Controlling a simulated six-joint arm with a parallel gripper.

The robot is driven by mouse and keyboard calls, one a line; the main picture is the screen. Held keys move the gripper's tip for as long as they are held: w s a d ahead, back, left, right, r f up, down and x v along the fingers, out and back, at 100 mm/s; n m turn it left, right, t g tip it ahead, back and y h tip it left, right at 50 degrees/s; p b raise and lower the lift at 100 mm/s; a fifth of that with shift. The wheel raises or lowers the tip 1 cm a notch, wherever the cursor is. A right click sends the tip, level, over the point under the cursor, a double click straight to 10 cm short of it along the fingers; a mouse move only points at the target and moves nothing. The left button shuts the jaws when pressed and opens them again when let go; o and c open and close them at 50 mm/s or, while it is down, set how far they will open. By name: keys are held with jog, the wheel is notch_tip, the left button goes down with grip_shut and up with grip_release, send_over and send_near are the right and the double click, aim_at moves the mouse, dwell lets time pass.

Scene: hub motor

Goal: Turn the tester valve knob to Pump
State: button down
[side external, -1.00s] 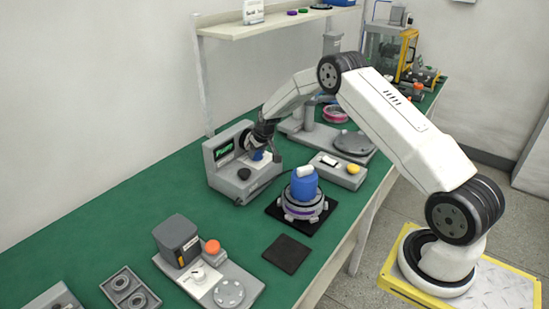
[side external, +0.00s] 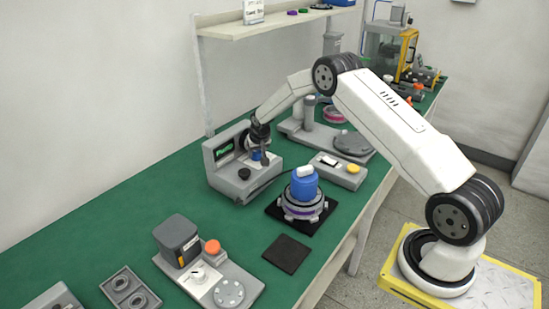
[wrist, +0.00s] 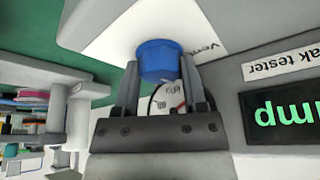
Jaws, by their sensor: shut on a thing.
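The grey leak tester (side external: 222,178) stands on the green bench. It also shows in the wrist view with its "eak tester" label (wrist: 283,65), and its green display (wrist: 291,116) shows "ump", upside down and cut off by the frame edge. The blue valve knob (wrist: 158,60) sits on the tester's white panel, beside a partly hidden "Ven" marking (wrist: 205,49). My gripper (wrist: 157,72) is shut on the blue knob, one finger on each side. In the side view, my gripper (side external: 258,148) reaches down to the knob from above. The knob's pointer direction cannot be told.
A round gauge (wrist: 168,97) lies partly behind my gripper. A blue-topped motor (side external: 304,188) on a black mat and a unit with a yellow button (side external: 353,169) stand to the right. Green bench is free at left.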

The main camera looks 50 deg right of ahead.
aim_at(259, 163)
jog(key=shift+m, duration=0.3)
jog(key=shift+c, duration=0.7)
grip_release()
jog(key=shift+r, duration=0.15)
jog(key=shift+v, duration=3.6)
jog(key=shift+s+a+r, duration=0.1)
jog(key=shift+a+r, duration=0.05)
jog(key=shift+a, duration=0.1)
